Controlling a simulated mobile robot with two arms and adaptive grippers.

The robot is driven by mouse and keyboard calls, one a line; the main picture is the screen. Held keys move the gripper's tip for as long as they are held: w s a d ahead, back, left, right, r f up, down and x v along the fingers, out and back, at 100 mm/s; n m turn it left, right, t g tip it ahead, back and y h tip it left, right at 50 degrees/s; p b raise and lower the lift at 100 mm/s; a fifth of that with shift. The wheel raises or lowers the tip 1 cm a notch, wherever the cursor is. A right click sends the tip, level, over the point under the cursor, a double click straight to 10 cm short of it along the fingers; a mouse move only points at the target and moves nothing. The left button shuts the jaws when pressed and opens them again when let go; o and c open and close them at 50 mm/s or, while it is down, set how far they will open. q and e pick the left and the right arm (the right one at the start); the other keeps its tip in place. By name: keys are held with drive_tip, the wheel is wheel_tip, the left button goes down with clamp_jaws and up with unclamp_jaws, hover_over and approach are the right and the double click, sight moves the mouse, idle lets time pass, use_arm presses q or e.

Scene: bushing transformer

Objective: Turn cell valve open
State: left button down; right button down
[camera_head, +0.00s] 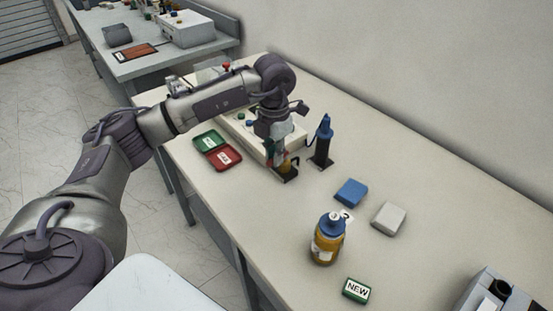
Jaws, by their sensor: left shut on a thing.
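My left arm reaches over the bench, and my left gripper (277,158) points down at the near right end of the pale instrument (246,141). It is shut on a small part there, which the fingers mostly hide. A small amber vessel (287,168), perhaps the cell, shows beside the fingertips on a black base (287,177). I cannot make out the valve handle or which way it is turned. My right gripper is not in view.
A blue upright tool in a black stand (323,143) is close right of the gripper. Green (210,141) and red (223,158) trays lie left. An amber bottle with a blue cap (327,245), blue (351,192) and white (389,218) blocks and a NEW box (357,290) stand nearer.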

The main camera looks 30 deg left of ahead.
use_arm(q)
drive_tip(key=shift+w+a+m, duration=0.1)
drive_tip(key=shift+a+m, duration=0.05)
drive_tip(key=shift+m, duration=0.35)
drive_tip(key=c, duration=1.1)
unclamp_jaws()
wheel_tip(320, 180, up, 12)
drive_tip(key=shift+r, duration=0.1)
